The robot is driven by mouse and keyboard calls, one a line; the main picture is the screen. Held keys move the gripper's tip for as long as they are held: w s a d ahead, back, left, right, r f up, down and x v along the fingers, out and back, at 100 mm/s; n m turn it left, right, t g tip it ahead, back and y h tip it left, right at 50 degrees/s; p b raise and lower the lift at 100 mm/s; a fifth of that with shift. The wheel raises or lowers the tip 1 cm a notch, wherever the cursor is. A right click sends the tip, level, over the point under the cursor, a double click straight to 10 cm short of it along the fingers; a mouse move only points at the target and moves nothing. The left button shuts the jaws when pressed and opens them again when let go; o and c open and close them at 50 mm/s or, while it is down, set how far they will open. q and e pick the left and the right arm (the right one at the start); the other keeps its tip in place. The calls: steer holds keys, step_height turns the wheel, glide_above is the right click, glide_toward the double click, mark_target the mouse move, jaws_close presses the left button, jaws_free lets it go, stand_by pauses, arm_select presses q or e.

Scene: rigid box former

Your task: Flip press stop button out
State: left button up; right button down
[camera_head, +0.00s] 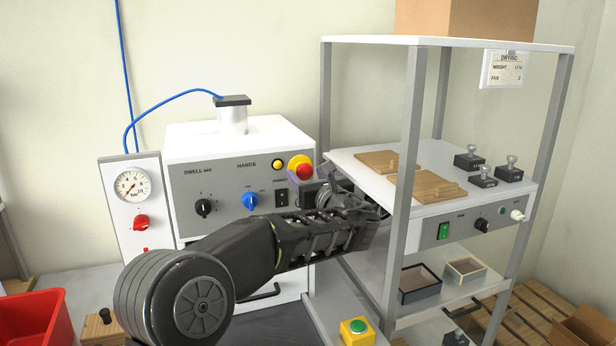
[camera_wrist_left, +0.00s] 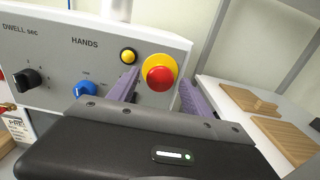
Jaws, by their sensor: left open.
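The red stop button (camera_head: 304,171) sits on a round yellow base (camera_head: 297,162) at the upper right of the white press's grey front panel (camera_head: 230,192). In the left wrist view the red button (camera_wrist_left: 160,78) shows between the two purple fingers, with clear space on each side. My left gripper (camera_head: 314,187) is open just in front of and slightly below the button, with nothing held. I cannot tell the exact gap from fingertips to button. My right gripper is not in view.
A black knob (camera_head: 203,207), a blue knob (camera_head: 249,200), a yellow button (camera_head: 278,163) and a power switch (camera_head: 281,197) share the panel. A metal shelf rack (camera_head: 409,150) with wooden pieces stands close on the right. A gauge panel (camera_head: 135,205) stands left.

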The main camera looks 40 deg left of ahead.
arm_select(q)
steer(key=b+v, duration=0.2)
steer(key=v, duration=0.5)
steer(key=shift+d, duration=0.35)
steer(key=shift+s, duration=0.15)
